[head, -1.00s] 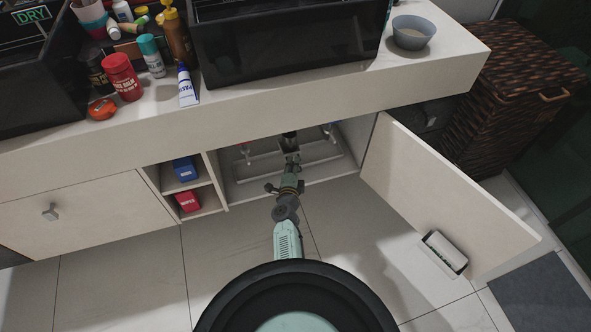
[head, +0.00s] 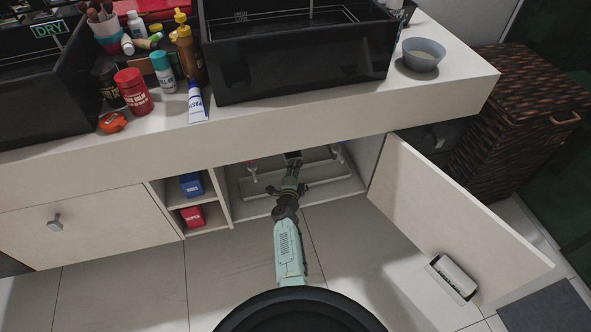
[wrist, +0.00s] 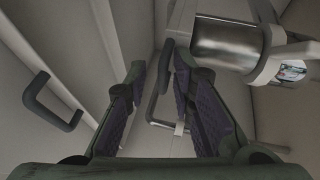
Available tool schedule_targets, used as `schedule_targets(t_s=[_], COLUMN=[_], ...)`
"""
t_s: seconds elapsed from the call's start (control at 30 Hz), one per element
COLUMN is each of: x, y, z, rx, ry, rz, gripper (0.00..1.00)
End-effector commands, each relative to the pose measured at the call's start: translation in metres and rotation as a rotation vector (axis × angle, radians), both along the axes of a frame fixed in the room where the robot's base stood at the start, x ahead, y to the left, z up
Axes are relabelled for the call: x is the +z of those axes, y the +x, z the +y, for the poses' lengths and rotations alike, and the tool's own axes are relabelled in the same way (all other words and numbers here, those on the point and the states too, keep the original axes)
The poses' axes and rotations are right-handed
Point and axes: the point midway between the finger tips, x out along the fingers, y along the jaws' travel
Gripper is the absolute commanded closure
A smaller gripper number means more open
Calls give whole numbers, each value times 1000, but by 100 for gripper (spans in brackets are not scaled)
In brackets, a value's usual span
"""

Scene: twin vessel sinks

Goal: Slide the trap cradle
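My gripper (head: 292,166) reaches into the open cabinet under the right sink. In the wrist view my gripper (wrist: 160,72) is open, its two dark padded fingers apart. A thin grey bent bar (wrist: 152,108) shows between and beyond the fingers; I cannot tell whether it touches them. A shiny metal cylinder (wrist: 225,42) with a pale bracket (wrist: 285,58) is at the upper right, beyond the right finger. I cannot tell which part is the trap cradle. In the head view a pale rail frame (head: 325,182) lies on the cabinet floor, partly hidden by my arm.
The cabinet door (head: 440,205) stands open on the right, with a small bin (head: 452,278) on it. Shelves with a blue box (head: 191,184) and a red box (head: 192,216) adjoin the left. A dark handle (wrist: 50,102) shows at left in the wrist view.

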Motion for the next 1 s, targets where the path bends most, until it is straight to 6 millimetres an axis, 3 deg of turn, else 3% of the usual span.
schedule_targets(t_s=[0.37,0.8,1.0], x=[3,14,17], y=[-1,-58,-72], z=[1,6,7], rx=[0,1,0], ry=[4,2,1], rz=[-5,-4,-3], gripper=[73,73,73])
